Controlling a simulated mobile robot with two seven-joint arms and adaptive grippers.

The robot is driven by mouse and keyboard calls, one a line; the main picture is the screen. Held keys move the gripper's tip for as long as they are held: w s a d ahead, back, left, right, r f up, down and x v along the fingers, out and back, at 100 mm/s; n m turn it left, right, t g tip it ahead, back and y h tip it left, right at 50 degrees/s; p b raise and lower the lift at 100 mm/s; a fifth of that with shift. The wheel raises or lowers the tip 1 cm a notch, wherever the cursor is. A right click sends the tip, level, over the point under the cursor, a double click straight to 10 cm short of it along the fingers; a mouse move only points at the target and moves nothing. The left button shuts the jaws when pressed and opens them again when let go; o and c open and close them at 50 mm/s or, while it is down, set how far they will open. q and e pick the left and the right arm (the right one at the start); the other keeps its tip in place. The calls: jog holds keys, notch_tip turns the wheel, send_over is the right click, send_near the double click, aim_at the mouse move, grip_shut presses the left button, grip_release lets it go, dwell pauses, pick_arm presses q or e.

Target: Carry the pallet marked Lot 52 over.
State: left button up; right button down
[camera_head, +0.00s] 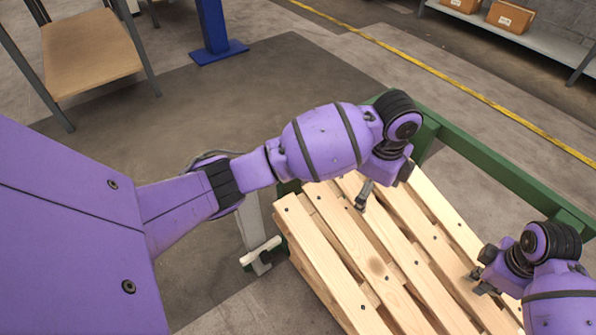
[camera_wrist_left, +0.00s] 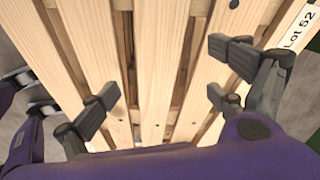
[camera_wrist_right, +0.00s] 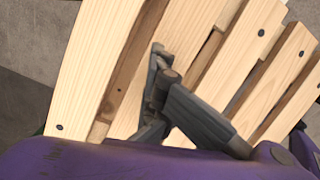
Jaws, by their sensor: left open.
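The pale wooden pallet (camera_head: 375,268) lies within a green frame at the lower right of the head view. A white label (camera_wrist_left: 300,24) reading "Lot 52" shows on its edge in the left wrist view. My left gripper (camera_head: 362,196) is over the pallet's far part. In the left wrist view its fingers (camera_wrist_left: 163,85) stand wide apart over the slats with nothing between them. My right gripper (camera_head: 478,281) is low at the pallet's right side. In the right wrist view its fingers (camera_wrist_right: 158,88) overlap against the slats, so their opening is hidden.
The green rail (camera_head: 500,165) runs behind and right of the pallet. A pale post with a foot (camera_head: 260,256) stands at its left. A blue post (camera_head: 212,30), a wooden-topped table (camera_head: 90,50) and a shelf with cardboard boxes (camera_head: 510,16) are farther back. Floor between is clear.

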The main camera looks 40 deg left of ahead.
pick_arm(q)
jog(key=shift+r, duration=1)
pick_arm(e)
jog(key=shift+w+r, duration=0.1)
pick_arm(q)
jog(key=shift+d, duration=0.1)
pick_arm(e)
jog(key=c, duration=2.4)
grip_release()
jog(key=shift+r, duration=0.55)
notch_tip(320, 180, up, 11)
jog(key=shift+s+f, duration=0.15)
jog(key=shift+s, duration=0.2)
pick_arm(q)
jog(key=shift+f, duration=0.1)
